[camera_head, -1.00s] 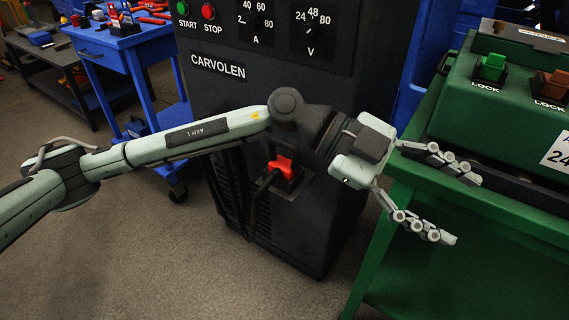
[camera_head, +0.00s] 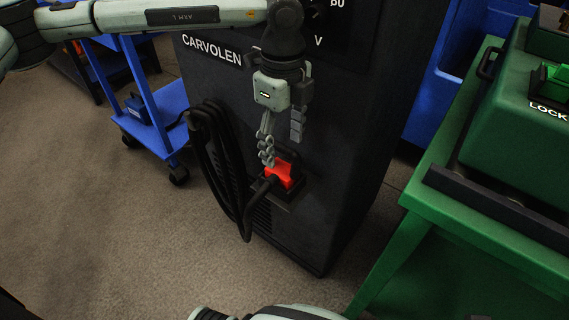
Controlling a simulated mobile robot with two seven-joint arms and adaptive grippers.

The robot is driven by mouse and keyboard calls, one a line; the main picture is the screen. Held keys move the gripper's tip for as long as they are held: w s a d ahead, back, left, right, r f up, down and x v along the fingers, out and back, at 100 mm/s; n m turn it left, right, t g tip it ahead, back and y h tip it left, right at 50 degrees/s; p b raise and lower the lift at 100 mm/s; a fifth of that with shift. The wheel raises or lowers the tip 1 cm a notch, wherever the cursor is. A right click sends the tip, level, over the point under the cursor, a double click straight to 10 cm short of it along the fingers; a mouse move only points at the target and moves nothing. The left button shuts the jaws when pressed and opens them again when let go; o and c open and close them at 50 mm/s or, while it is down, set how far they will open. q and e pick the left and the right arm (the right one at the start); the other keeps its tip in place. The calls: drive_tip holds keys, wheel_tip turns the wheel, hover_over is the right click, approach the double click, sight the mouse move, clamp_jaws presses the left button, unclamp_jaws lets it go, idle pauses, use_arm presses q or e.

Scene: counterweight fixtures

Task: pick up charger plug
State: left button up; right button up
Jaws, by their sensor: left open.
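The charger plug (camera_head: 279,175) is red, with a black cable running from its left end. It sits in a dark socket on the front of the black CARVOLEN cabinet, in the middle of the head view. My left gripper (camera_head: 281,152) points down just above the plug, with its fingers apart and nothing between them. One finger's tip is close to the plug's upper left; I cannot tell whether it touches. My right gripper is not in view.
The black cabinet (camera_head: 350,150) fills the middle. The cable (camera_head: 222,165) hangs in loops on its front left. A green bench (camera_head: 420,225) with a green LOCK machine (camera_head: 525,150) stands at right. A blue cart (camera_head: 150,95) stands at left. The floor at lower left is clear.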

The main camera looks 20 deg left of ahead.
sight(282, 168)
use_arm(q)
drive_tip(key=shift+s+f, duration=0.1)
drive_tip(key=shift+f, duration=0.45)
wheel_tip(282, 168, down, 4)
drive_tip(key=shift+a+r, duration=0.15)
drive_tip(key=shift+f+p, duration=0.3)
drive_tip(key=shift+f, duration=0.3)
drive_tip(key=c, duration=1.1)
drive_tip(key=shift+r, duration=0.1)
drive_tip(key=shift+c, duration=1.4)
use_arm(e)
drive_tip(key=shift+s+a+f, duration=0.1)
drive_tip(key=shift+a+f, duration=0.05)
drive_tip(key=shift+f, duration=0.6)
